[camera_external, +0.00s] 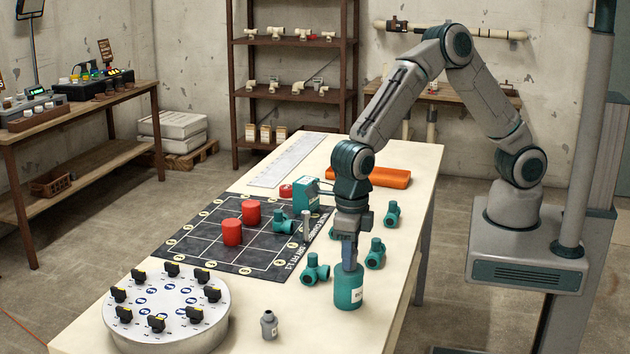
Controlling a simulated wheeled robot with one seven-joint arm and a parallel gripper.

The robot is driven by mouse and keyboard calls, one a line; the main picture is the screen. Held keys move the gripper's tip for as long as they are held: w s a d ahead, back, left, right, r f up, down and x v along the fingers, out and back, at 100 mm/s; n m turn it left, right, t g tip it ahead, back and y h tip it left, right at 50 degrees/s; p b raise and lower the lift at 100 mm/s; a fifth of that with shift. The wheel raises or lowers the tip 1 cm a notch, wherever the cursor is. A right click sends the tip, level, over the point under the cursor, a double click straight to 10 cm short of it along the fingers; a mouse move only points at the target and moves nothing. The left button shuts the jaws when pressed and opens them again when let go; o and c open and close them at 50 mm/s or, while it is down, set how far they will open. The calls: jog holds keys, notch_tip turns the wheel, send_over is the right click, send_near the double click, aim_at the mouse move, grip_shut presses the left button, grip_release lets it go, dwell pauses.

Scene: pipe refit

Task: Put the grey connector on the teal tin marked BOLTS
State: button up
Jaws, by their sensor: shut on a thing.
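A teal round tin (349,289) with a white label stands upright near the table's right front edge. The label is too small to read. My gripper (350,262) points straight down with its fingertips at the top of this tin. It is shut, and the tin is the only thing I can make out at its fingertips. A small grey connector (269,325) with a darker neck stands upright on the table, left of the tin and apart from it.
Teal pipe fittings lie around the tin, one close at its left (315,269) and one behind (376,254). Two red cylinders (232,232) stand on the dark grid mat (190,246). A round dial stand (165,310) fills the front left. A teal box (304,191) stands behind.

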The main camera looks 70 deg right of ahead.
jog(key=shift+f, duration=0.2)
jog(key=o, duration=1)
jog(key=shift+c, duration=0.2)
jog(key=shift+r, duration=0.1)
notch_tip(320, 180, up, 12)
jog(key=shift+r+b, duration=0.15)
jog(key=shift+b, duration=0.2)
